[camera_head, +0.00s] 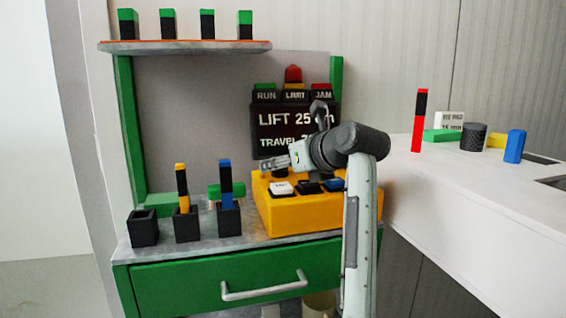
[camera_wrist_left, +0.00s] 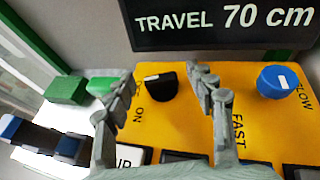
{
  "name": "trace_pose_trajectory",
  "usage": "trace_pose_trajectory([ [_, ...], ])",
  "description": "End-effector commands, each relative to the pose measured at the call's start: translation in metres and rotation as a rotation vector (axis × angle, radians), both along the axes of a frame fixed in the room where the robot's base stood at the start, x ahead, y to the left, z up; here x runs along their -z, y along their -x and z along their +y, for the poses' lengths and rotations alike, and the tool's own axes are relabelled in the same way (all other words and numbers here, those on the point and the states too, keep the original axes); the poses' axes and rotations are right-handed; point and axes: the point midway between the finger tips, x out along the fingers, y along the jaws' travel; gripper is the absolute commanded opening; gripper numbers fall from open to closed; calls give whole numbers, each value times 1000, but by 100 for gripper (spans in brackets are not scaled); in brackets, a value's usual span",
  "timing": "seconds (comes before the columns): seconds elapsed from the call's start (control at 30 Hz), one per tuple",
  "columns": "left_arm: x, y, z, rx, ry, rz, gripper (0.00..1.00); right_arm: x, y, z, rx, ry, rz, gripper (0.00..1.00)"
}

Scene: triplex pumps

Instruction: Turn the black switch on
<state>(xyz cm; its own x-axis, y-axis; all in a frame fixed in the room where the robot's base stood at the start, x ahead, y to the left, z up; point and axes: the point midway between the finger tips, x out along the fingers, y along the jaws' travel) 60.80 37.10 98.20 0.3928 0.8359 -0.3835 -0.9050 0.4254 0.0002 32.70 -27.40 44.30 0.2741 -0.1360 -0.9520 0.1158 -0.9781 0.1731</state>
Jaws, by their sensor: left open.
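The black switch (camera_wrist_left: 163,90) is a round knob on the yellow control box (camera_wrist_left: 190,125), with a white mark on its left side and the word ON at its lower left. The yellow box also shows in the head view (camera_head: 290,217), where my gripper hides most of the switch. My left gripper (camera_wrist_left: 160,77) is open, its fingers apart on either side of the knob in the picture; I cannot tell whether they touch it. In the head view my left gripper (camera_head: 274,163) hovers over the back of the box. My right gripper is not in view.
A blue knob (camera_wrist_left: 278,82) marked SLOW and FAST sits right of the switch. White (camera_head: 281,188), black (camera_head: 308,187) and blue (camera_head: 333,185) buttons line the box's front. A dark sign (camera_head: 285,128) stands behind. Holders with coloured sticks (camera_head: 225,180) stand left.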

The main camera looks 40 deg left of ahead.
Motion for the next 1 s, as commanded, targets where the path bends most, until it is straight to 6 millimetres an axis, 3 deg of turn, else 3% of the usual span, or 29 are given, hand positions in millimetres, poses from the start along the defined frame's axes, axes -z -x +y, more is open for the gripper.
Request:
trace_pose_trajectory([
  [0.23, 0, 0, 1, 0, 0, 0, 55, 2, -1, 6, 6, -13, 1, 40],
  [0.63, 0, 0, 1, 0, 0, 0, 6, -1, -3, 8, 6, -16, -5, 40],
  [1.0, 0, -2, -1, -65, 0, 1, 5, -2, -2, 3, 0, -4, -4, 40],
])
